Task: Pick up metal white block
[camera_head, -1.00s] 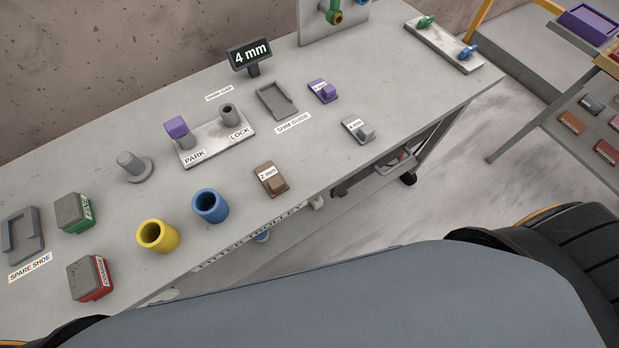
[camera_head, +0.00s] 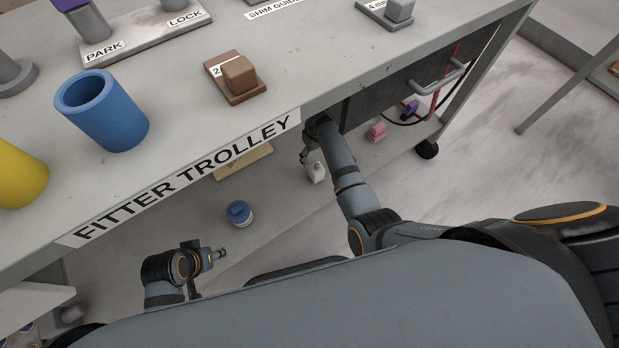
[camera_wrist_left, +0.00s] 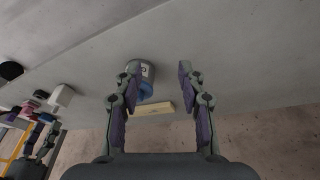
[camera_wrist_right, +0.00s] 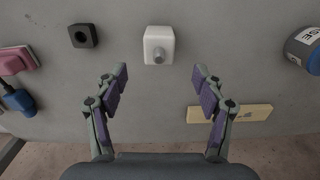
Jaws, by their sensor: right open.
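The white block (camera_wrist_right: 159,45) with a round metal knob sits on the trolley's lower shelf. It shows just beyond and between the line of my right gripper's (camera_wrist_right: 160,78) open fingertips, with nothing held. In the head view the white block (camera_head: 317,173) is partly hidden beside my right gripper (camera_head: 309,155), under the trolley top. It also shows at the left of the left wrist view (camera_wrist_left: 62,95). In the head view my left gripper (camera_head: 218,257) is lower left.
On the shelf, a dark block with a hole (camera_wrist_right: 83,36) and a pink block (camera_wrist_right: 18,60) lie left of the white block. A yellow bar (camera_wrist_right: 232,113) lies by the right finger. The trolley top (camera_head: 185,120) overhangs the shelf; a jar (camera_head: 240,214) stands below it.

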